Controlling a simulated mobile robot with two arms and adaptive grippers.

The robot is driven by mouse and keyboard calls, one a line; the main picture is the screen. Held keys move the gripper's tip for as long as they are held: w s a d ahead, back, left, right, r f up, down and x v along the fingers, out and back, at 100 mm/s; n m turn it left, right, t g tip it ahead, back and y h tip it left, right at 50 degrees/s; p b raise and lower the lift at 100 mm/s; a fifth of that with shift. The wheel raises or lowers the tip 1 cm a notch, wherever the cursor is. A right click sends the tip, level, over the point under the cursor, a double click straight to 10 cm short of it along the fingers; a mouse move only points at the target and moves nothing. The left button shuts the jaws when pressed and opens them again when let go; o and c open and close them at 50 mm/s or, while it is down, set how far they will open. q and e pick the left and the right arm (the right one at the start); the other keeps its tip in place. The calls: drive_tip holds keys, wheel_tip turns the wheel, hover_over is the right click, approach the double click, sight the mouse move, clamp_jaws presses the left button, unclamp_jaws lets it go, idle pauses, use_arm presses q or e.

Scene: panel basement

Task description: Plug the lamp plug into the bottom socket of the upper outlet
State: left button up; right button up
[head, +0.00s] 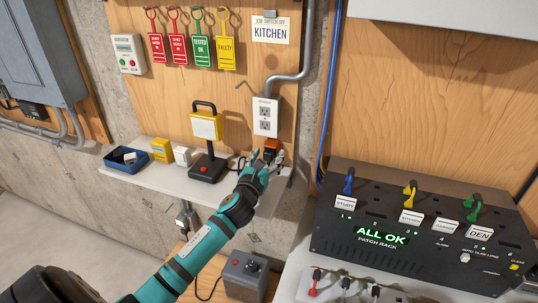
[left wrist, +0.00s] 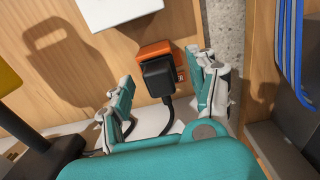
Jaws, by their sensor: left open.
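The upper outlet (head: 265,117) is a white plate with two sockets, one above the other, on the wooden panel; both look empty. Part of a white plate shows at the top of the left wrist view (left wrist: 115,10). Below the outlet is an orange block (head: 272,145), also in the left wrist view (left wrist: 155,52). A black plug (left wrist: 159,78) with a cord sits against its front; whether it is seated there is unclear. My left gripper (head: 268,159) is open, its fingers on either side of the plug, apart from it. The lamp (head: 207,128) stands left on the shelf. My right gripper is not in view.
The narrow shelf (head: 150,180) holds a blue bin (head: 126,159) and small yellow and white boxes. Conduit (head: 303,50) runs right of the outlet. A black patch rack (head: 420,240) stands at the right. Coloured tags hang above. The panel between lamp and outlet is clear.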

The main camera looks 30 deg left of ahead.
sight(267, 157)
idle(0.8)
use_arm(q)
drive_tip(key=shift+c, duration=0.2)
drive_tip(key=shift+s, duration=0.1)
clamp_jaws()
drive_tip(key=shift+s, duration=0.15)
drive_tip(key=shift+p+v, duration=0.8)
drive_tip(key=shift+v, duration=2)
